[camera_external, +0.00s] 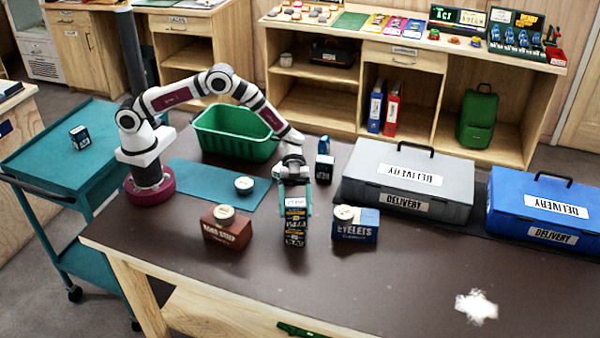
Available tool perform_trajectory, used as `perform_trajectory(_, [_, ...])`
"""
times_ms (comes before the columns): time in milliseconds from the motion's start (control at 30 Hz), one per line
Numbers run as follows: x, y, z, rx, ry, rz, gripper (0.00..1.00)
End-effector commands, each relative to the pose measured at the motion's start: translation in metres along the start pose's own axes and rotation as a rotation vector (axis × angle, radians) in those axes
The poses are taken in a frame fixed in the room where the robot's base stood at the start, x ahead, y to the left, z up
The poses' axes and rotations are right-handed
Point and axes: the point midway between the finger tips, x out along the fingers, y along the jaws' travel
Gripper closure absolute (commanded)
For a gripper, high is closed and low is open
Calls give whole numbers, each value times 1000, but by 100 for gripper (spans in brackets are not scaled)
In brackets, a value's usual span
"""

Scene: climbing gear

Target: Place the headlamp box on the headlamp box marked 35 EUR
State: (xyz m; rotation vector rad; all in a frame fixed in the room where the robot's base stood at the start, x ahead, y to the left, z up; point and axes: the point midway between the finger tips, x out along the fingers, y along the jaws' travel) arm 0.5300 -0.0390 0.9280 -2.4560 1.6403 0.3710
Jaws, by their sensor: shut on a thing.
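My gripper (295,202) points down over the middle of the dark table, shut on a small dark box (296,213) with a pale top, which I take to be a headlamp box. Below it in the picture are more dark label-covered faces (295,237), apparently of a box or stack. I cannot tell whether the held box touches what is below. The lettering is too small to read, so a 35 EUR mark cannot be made out. Another small dark box (324,170) with a pale top stands behind and right of my gripper.
A brown box (227,232) stands left and a blue EYELETS box (355,230) right, each with a round pale piece on top. Behind are a blue mat (205,180), a green crate (235,145), and grey (405,180) and blue (540,205) delivery cases. The front right table is mostly clear.

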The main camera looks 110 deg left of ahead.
Motion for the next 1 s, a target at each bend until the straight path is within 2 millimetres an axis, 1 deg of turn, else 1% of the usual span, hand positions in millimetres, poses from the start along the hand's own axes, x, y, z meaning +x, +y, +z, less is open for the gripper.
perform_trajectory(267, [1, 0, 1, 2, 0, -1, 90])
perform_trajectory(300, [1, 0, 2, 2, 0, -1, 26])
perform_trajectory(433, [1, 0, 2, 2, 0, -1, 3])
perform_trajectory(467, [1, 0, 2, 2, 0, -1, 0])
perform_trajectory(667, [1, 0, 1, 2, 0, -1, 0])
perform_trajectory(733, [-3, 0, -2, 2, 0, -2, 0])
perform_trajectory(767, [-8, -1, -1, 1, 0, -3, 0])
perform_trajectory(867, [-33, -1, -1, 2, 0, -6, 0])
perform_trajectory(900, [-46, -1, -1, 1, 0, -6, 0])
perform_trajectory(1000, [-75, -1, -1, 2, 0, -6, 0])
